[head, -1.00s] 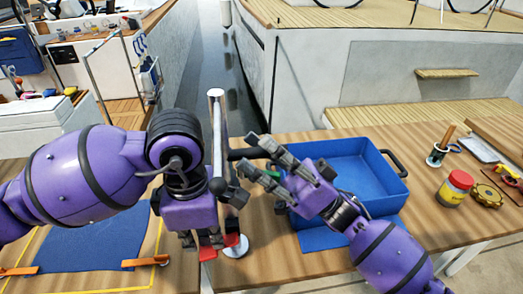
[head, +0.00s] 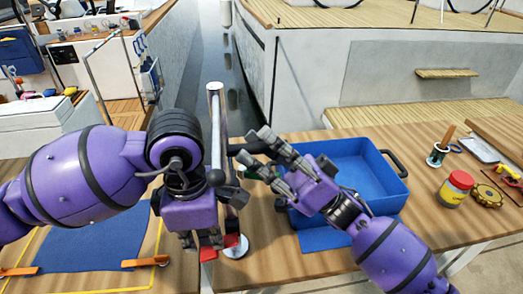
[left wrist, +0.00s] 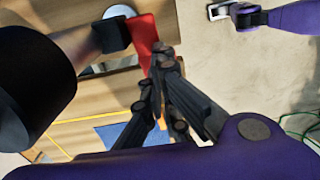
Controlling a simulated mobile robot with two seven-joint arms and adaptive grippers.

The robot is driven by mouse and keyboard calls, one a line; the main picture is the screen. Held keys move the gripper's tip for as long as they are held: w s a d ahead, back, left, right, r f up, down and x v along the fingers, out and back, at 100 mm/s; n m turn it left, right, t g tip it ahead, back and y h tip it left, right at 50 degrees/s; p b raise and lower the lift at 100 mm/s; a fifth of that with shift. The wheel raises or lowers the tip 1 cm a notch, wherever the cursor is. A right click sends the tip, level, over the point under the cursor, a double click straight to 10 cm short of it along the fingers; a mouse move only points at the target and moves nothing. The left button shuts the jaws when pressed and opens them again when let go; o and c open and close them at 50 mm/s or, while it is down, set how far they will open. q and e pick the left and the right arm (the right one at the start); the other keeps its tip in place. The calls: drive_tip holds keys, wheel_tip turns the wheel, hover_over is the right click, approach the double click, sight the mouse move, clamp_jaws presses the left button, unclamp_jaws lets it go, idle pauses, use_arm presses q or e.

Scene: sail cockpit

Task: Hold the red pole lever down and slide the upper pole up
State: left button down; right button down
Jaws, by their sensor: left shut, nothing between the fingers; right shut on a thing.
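The upper pole (head: 215,125) is a bright silver tube standing upright near the table's front middle, with a black side handle (head: 237,150). My right gripper (head: 255,147) is shut on that handle from the right. The red pole lever (head: 232,241) is low at the pole's foot, above a round silver base (head: 237,250). My left gripper (head: 208,243) is shut and empty, right at the lever. In the left wrist view its closed fingertips (left wrist: 166,58) overlap the end of the red lever (left wrist: 144,38); contact is likely. My left arm hides part of the pole.
A blue tray (head: 365,175) stands just right of the pole, under my right gripper. A red-lidded jar (head: 454,188), a yellow-brown wheel (head: 487,196) and a tool cup (head: 437,155) sit further right. A blue mat (head: 90,238) lies at the left.

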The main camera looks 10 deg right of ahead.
wheel_tip(320, 180, up, 16)
drive_tip(key=shift+f, duration=0.2)
drive_tip(key=shift+d+r, duration=0.1)
drive_tip(key=c, duration=1.6)
unclamp_jaws()
drive_tip(key=shift+c, duration=0.2)
drive_tip(key=shift+f, duration=0.2)
drive_tip(key=v, duration=1.1)
drive_tip(key=shift+d+f, duration=0.25)
drive_tip(key=shift+d, duration=0.05)
